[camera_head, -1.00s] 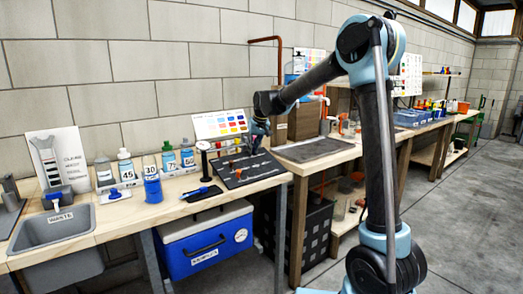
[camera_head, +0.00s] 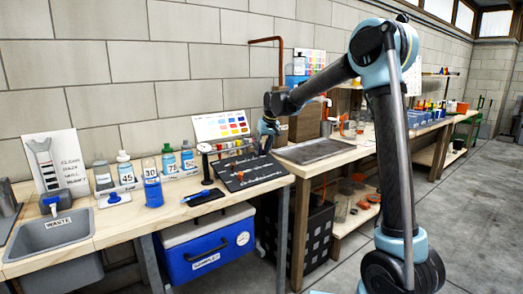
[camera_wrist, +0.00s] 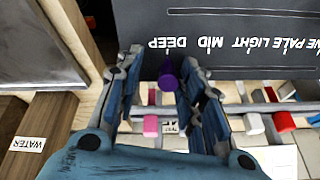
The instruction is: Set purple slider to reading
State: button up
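The purple slider (camera_wrist: 168,75) shows in the wrist view as a small purple knob at the edge of the dark board (camera_wrist: 240,30), below the printed words MID and DEEP, which appear upside down. My gripper (camera_wrist: 162,62) has its two fingers spread on either side of the knob, with visible gaps. In the head view the dark sloped board (camera_head: 262,180) lies on the bench, and my gripper (camera_head: 267,138) is low at its far right corner. The purple slider cannot be made out there.
A colour chart (camera_head: 220,126) stands behind the board. Numbered bottles (camera_head: 152,185), a blue tool (camera_head: 202,196) and the waste sink (camera_head: 55,235) are to the left.

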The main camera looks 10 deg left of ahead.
jog(key=shift+r, duration=0.1)
jog(key=v, duration=1.1)
jog(key=shift+r, duration=0.35)
jog(key=shift+d, duration=0.15)
jog(key=s+d+f+m+h, duration=0.1)
jog(key=s+d+f, duration=0.1)
jog(key=s+d, duration=0.5)
jog(key=s+d+f+m, duration=0.1)
jog(key=s+d+f, duration=0.15)
jog(key=d, duration=0.95)
jog(key=s+d+f+m+h, duration=0.1)
jog(key=s+d, duration=0.5)
jog(key=d, duration=0.3)
jog(key=s+d+f+m, duration=0.2)
jog(key=s+d+f, duration=0.5)
jog(key=s+f, duration=0.2)
jog(key=s+d+f+m+g+h, duration=0.1)
jog(key=s+d+f, duration=0.7)
jog(key=s, duration=0.5)
notch_tip(320, 180, down, 2)
jog(key=shift+s+f+m, duration=0.1)
jog(key=shift+s+m, duration=0.3)
